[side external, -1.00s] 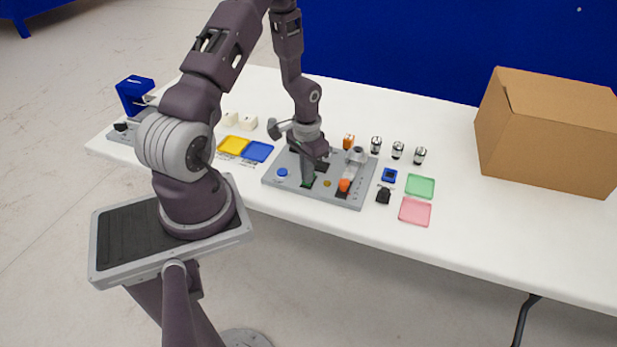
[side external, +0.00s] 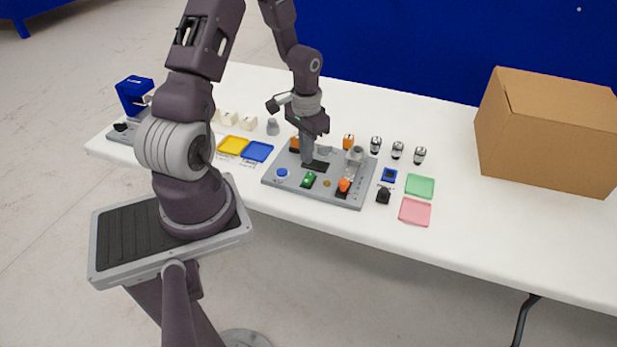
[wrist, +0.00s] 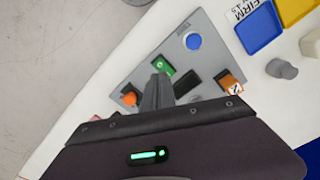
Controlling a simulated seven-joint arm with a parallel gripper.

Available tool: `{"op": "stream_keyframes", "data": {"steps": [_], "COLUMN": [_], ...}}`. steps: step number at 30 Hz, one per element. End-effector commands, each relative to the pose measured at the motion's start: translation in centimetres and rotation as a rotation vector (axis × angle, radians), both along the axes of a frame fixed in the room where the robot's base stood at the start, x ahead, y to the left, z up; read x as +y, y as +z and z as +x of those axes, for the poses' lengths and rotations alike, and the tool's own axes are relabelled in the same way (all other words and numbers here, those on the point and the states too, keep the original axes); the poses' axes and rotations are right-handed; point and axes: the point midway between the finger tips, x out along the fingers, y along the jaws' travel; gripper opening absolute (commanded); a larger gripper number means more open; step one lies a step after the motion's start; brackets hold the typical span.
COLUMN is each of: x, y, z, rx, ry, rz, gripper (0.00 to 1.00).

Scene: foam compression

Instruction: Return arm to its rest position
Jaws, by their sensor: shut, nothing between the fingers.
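My gripper (side external: 307,160) is shut and empty. In the side view it points down over the grey panel board (side external: 337,195), and its tips seem to be above the black pad on it. In the wrist view the shut fingers (wrist: 158,84) point at the board (wrist: 195,62), close to a green rocker switch (wrist: 163,66). The green switch (side external: 308,180) is uncovered in the side view. The board also bears a blue round button (side external: 282,173) and an orange knob (side external: 344,184). My palm hides part of the board in the wrist view.
Left of the board lie a yellow tray (side external: 233,145) and a blue tray (side external: 257,151). To its right are a green tray (side external: 420,186), a pink tray (side external: 415,211) and several small parts. A cardboard box (side external: 548,130) stands at far right.

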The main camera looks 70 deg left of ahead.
Motion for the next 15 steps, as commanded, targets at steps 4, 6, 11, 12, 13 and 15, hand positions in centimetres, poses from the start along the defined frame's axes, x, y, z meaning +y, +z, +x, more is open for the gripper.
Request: {"op": "stream_keyframes", "data": {"steps": [4,6,11,12,13,15], "x": [-0.7,-2.1,-8.5,-10.4,-11.9,-15.1], "y": [2.5,6.3,16.8,19.0,20.6,23.5], "z": [0.6,1.3,0.5,-0.4,-1.3,-3.9], "rx": [-0.014,-0.041,-0.155,-0.194,-0.226,-0.298], "ry": [-0.02,-0.046,-0.109,-0.123,-0.134,-0.163], "rz": [0.034,0.082,0.174,0.184,0.187,0.178], "gripper": [0.0,0.0,0.0,0.0,0.0,0.0]}}
